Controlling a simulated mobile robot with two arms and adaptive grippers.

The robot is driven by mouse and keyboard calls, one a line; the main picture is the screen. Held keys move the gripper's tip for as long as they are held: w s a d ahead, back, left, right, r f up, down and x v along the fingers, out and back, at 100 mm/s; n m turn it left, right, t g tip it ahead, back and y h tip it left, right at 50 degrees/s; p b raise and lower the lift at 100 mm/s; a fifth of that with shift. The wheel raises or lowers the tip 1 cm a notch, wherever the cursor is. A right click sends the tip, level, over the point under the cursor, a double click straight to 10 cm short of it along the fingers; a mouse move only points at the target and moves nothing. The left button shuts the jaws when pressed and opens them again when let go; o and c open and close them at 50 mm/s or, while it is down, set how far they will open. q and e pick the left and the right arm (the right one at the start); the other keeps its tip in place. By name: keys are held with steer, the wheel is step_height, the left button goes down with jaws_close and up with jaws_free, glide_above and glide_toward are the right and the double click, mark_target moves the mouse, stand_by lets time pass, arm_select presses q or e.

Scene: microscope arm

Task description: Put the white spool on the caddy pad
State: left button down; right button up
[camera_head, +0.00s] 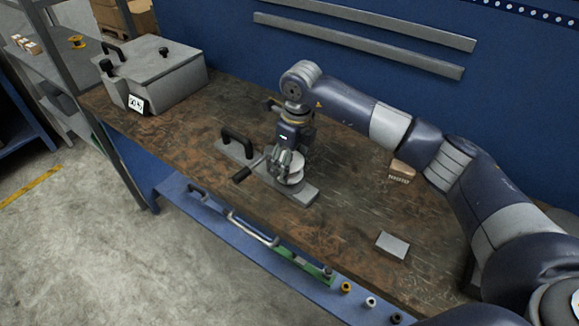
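The white spool (294,178) shows as pale discs at the right part of a flat grey caddy plate (309,194) on the workbench. The plate has a black arched handle (237,138) at its left part. My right gripper (287,163) points down at the spool, with its fingers against or around it. The fingers overlap the spool, so I cannot tell whether they grip it. Whether the spool touches the plate is also unclear. My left gripper is not in view.
A grey lidded case (160,75) stands at the bench's back left. A small grey block (392,245) and a brown brush-like block (401,171) lie on the right. Several small coloured pieces line the blue front ledge (346,287). The bench's near-right middle is mostly clear.

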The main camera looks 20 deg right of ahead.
mark_target(295, 162)
step_height(295, 162, down, 2)
steer(key=shift+s+f+p, duration=0.1)
steer(key=shift+f+p, duration=0.05)
steer(key=shift+p, duration=0.35)
steer(key=shift+f, duration=0.35)
steer(key=o, duration=1.1)
steer(key=r+b, duration=0.1)
steer(key=r, duration=0.3)
steer(key=r+b, duration=0.1)
steer(key=r, duration=0.3)
steer(key=s+d+r+b, duration=0.1)
steer(key=r, duration=0.3)
steer(key=shift+r, duration=0.1)
